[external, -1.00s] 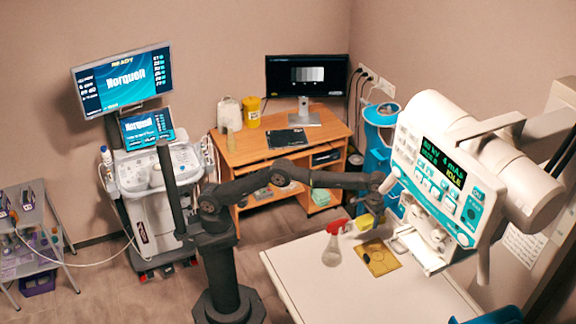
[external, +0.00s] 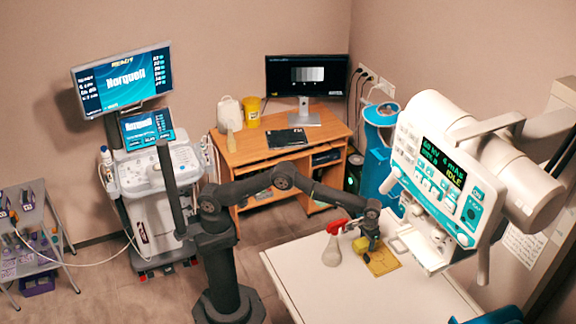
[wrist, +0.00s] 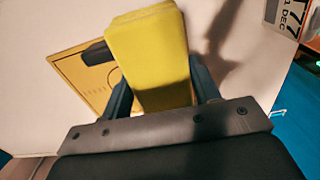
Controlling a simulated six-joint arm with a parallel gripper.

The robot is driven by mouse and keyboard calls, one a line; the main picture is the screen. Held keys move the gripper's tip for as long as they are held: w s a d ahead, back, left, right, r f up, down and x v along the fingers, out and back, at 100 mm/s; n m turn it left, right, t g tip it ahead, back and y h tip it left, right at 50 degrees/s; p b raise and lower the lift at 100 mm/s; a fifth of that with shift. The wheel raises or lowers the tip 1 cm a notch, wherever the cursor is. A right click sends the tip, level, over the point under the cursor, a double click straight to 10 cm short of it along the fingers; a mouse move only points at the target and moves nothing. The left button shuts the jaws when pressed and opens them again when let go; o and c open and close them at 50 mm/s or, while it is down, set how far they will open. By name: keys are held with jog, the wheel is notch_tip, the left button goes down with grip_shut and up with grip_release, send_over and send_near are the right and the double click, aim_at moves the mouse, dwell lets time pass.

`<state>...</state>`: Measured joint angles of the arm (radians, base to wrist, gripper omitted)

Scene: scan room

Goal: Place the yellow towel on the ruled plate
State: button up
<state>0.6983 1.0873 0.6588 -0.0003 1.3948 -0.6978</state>
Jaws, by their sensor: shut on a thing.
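My gripper (external: 370,244) is shut on the yellow towel (external: 361,244) at the table's far part. The folded towel (wrist: 148,45) fills the space between my fingers (wrist: 160,92) in the wrist view. The yellow ruled plate (external: 385,265) lies flat on the white table, just below and right of the towel in the external view. In the wrist view the plate (wrist: 72,74) shows to the left of the towel, which hides part of it. I cannot tell whether the towel touches the plate. A small dark object (wrist: 97,53) is on the plate.
The white imaging machine (external: 438,175) overhangs the table on the right. The near part of the white table (external: 325,290) is clear.

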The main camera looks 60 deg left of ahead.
aim_at(367, 240)
jog(key=shift+f, duration=1.1)
jog(key=shift+f, duration=0.15)
jog(key=o, duration=1)
notch_tip(367, 240, up, 12)
jog(key=shift+r, duration=0.2)
